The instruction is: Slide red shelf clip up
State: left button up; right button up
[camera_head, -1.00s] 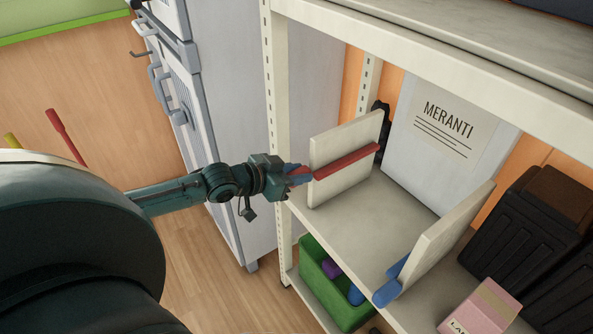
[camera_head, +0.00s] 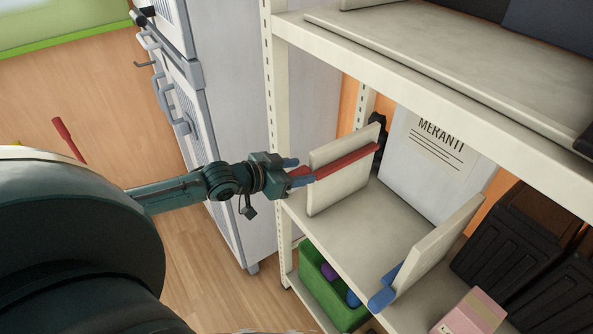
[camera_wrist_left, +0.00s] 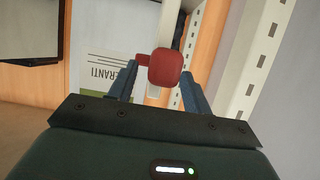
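The red shelf clip (camera_head: 346,160) is a long bar lying along the upper part of the left upright white panel (camera_head: 338,190) on the shelf. Its near end points toward my left gripper (camera_head: 297,171). The fingers are blue and spread apart, one on each side of that end. In the left wrist view the red clip's blunt end (camera_wrist_left: 166,68) shows between the tips of my left gripper (camera_wrist_left: 163,88), with a gap on the left side; contact on the right is unclear. A blue clip (camera_head: 384,295) sits at the right panel's (camera_head: 440,245) lower front corner. My right gripper is not seen.
The shelf rack's front post (camera_head: 270,110) stands just behind my left gripper. An upper shelf (camera_head: 430,85) overhangs. A green crate (camera_head: 325,300) with purple and blue items sits below. A pink box (camera_head: 472,312) and black bins (camera_head: 510,245) are at right.

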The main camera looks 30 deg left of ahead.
pick_arm(q)
jog(key=shift+s, duration=0.1)
jog(key=p+v, duration=0.4)
jog(key=v, duration=0.9)
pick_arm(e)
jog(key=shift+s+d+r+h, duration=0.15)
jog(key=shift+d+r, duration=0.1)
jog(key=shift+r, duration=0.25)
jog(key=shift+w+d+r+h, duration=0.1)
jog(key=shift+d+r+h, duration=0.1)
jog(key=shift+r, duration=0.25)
pick_arm(q)
jog(key=shift+a, duration=0.1)
